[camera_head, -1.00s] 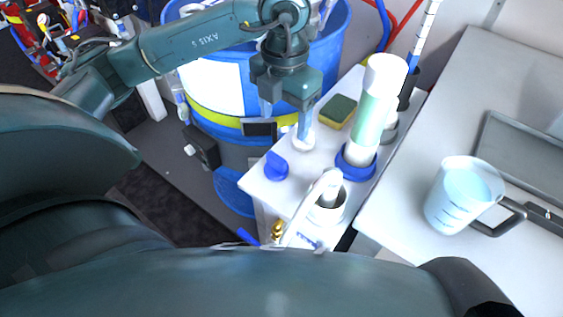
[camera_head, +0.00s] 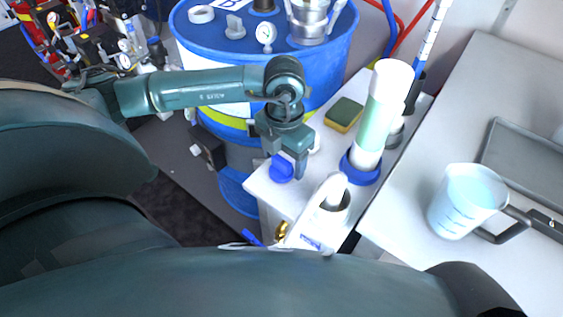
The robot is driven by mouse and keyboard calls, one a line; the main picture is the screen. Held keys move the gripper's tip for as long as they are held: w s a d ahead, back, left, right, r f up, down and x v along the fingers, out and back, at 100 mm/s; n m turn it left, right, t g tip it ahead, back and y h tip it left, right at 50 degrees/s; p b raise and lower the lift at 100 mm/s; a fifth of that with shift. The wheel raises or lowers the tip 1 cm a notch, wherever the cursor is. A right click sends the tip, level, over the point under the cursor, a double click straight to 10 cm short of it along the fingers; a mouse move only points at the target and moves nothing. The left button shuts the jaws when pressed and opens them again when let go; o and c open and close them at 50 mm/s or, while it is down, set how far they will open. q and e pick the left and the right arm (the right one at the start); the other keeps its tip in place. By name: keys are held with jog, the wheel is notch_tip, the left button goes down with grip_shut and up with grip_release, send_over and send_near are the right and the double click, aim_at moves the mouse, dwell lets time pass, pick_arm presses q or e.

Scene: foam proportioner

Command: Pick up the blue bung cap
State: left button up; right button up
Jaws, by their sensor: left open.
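The blue bung cap (camera_head: 281,171) lies near the left edge of the small white table, with a raised grip part on top. My left gripper (camera_head: 285,160) is open directly over the cap in this view, pointing down. One finger shows on the cap's left far side and the other on its right. The fingers hide part of the cap; I cannot tell whether they touch it. My right gripper is not in view.
A tall clear cylinder on a blue base (camera_head: 361,167), a sponge (camera_head: 343,114) and a blue drum (camera_head: 230,62) are close by. A measuring beaker (camera_head: 462,203) stands on the right bench.

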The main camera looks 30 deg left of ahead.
pick_arm(q)
jog(key=c, duration=1.1)
jog(key=shift+o, duration=0.2)
jog(key=shift+r, duration=0.1)
